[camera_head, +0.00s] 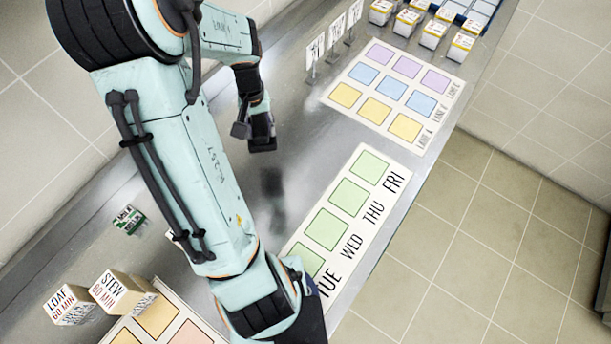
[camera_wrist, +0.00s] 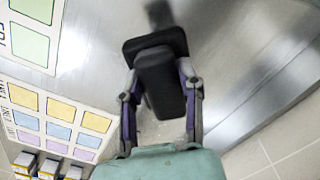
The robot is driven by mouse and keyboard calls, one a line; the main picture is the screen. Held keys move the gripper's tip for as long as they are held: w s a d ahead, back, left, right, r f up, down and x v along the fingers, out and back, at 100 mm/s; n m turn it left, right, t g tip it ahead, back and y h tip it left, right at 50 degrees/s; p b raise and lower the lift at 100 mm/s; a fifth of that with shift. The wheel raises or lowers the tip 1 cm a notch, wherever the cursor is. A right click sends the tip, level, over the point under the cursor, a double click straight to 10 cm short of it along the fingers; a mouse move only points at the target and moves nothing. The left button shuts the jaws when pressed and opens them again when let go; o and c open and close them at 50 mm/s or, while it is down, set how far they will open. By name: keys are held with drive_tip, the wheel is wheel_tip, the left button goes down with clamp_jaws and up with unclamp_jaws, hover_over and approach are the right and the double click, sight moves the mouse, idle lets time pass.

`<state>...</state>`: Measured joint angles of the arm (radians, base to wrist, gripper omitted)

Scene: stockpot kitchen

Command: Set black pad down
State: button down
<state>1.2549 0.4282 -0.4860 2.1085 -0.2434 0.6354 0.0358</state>
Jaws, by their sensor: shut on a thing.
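The black pad (camera_wrist: 160,85) is a dark block held between the fingers of my gripper (camera_wrist: 160,62) in the wrist view. In the head view my gripper (camera_head: 258,128) hangs above the bare metal counter (camera_head: 310,150), left of the green day squares. The pad's dark end (camera_head: 262,146) shows at its tip, with a dark shadow on the counter below and apart from it. The fingers partly hide the pad, so its full shape is unclear.
A green-square day strip (camera_head: 348,195) lies to the right, and a lane sheet (camera_head: 397,97) beyond it. Small signs (camera_head: 333,38) stand at the back. Several boxes (camera_head: 433,34) stand far right. Two labelled blocks (camera_head: 122,290) and a small green packet (camera_head: 128,219) are at lower left.

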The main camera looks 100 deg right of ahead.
drive_tip(key=s+a+f+m, duration=0.1)
drive_tip(key=s+a+m, duration=0.4)
drive_tip(key=s, duration=0.5)
drive_tip(key=s+a+f+m, duration=0.25)
drive_tip(key=s+a, duration=0.35)
drive_tip(key=s, duration=0.4)
drive_tip(key=shift+m, duration=0.65)
drive_tip(key=shift+s+a+f, duration=0.1)
drive_tip(key=shift+a+f, duration=0.05)
drive_tip(key=shift+f, duration=1.05)
drive_tip(key=shift+a+f, duration=0.2)
drive_tip(key=shift+f, duration=0.95)
drive_tip(key=shift+s+a+f, duration=0.1)
drive_tip(key=shift+a+f, duration=0.05)
drive_tip(key=shift+f, duration=1.05)
drive_tip(key=shift+f, duration=0.15)
drive_tip(key=c, duration=0.7)
unclamp_jaws()
